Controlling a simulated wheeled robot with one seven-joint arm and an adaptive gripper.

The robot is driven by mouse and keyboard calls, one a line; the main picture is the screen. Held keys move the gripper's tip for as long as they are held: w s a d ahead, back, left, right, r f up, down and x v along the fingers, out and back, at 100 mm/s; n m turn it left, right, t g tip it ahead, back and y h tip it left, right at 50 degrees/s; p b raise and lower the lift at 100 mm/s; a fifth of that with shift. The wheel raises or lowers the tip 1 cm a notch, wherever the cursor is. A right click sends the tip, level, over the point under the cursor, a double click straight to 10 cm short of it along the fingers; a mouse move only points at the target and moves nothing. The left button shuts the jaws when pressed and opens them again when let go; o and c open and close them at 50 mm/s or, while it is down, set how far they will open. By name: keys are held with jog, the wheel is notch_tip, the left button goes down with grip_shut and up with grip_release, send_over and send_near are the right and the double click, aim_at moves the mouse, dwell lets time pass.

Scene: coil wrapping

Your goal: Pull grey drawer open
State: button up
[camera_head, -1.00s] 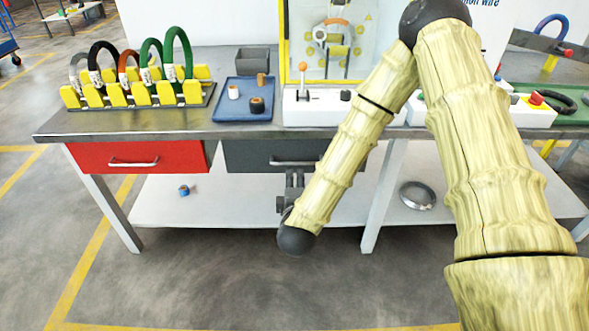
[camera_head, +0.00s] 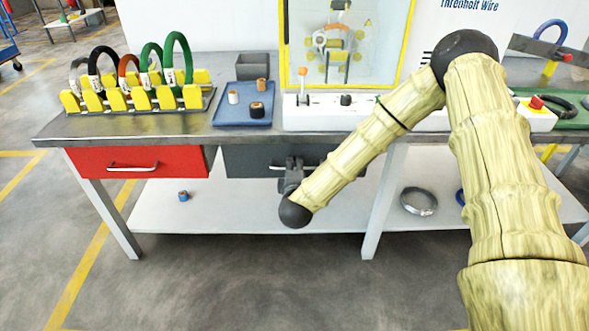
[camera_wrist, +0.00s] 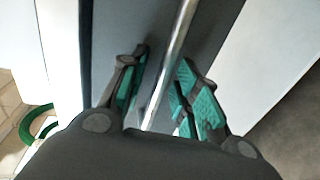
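The grey drawer (camera_head: 246,163) sits under the workbench top, right of the red drawer, and looks closed. Its metal bar handle (camera_head: 276,167) is partly hidden by my gripper and arm. My gripper (camera_head: 292,165) is at the drawer front, at the handle. In the wrist view my gripper (camera_wrist: 165,95) has its two green-padded fingers apart, with the handle (camera_wrist: 172,60) running between them. Neither pad clearly presses on the bar. The drawer face (camera_wrist: 118,25) fills the wrist view's middle behind the fingers.
A red drawer (camera_head: 137,161) with its own handle is to the left. The white lower shelf (camera_head: 225,215) lies below, with a small blue spool (camera_head: 183,196) and a metal ring (camera_head: 418,201). A table leg (camera_head: 381,205) stands right of my gripper. Floor in front is clear.

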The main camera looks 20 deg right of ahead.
grip_shut()
dwell(0.4)
